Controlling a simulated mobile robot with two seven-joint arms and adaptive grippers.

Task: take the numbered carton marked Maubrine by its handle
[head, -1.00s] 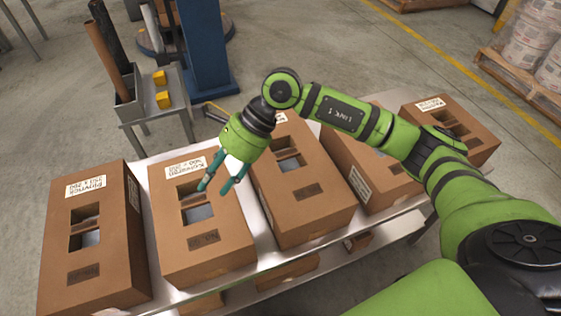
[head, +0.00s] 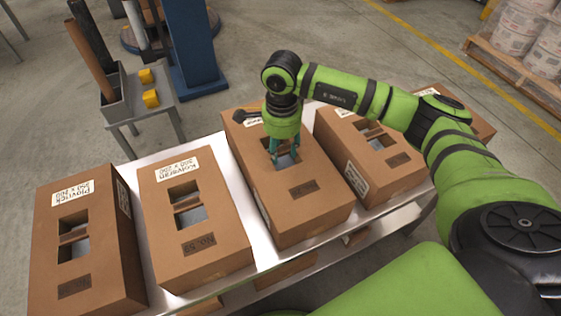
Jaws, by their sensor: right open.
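A row of brown cartons stands on a metal table, each with two openings in its top and a strip handle between them. My right gripper (head: 285,160) points down over the middle carton (head: 310,212), open, its teal fingertips at the top openings. It hides most of this carton's handle and top label, and I cannot tell whether the fingers touch the strip. I cannot read Maubrine on any carton. The second carton from the left (head: 215,255) has a label like "Kolvaran", the leftmost carton (head: 105,270) one like "Plovitck". My left gripper is not in view.
The metal table (head: 262,262) has narrow gaps between cartons. Another carton (head: 395,185) stands close right of the middle one, and one more lies partly behind my arm. A small grey stand (head: 160,112) with yellow blocks and a blue column (head: 195,55) stand behind.

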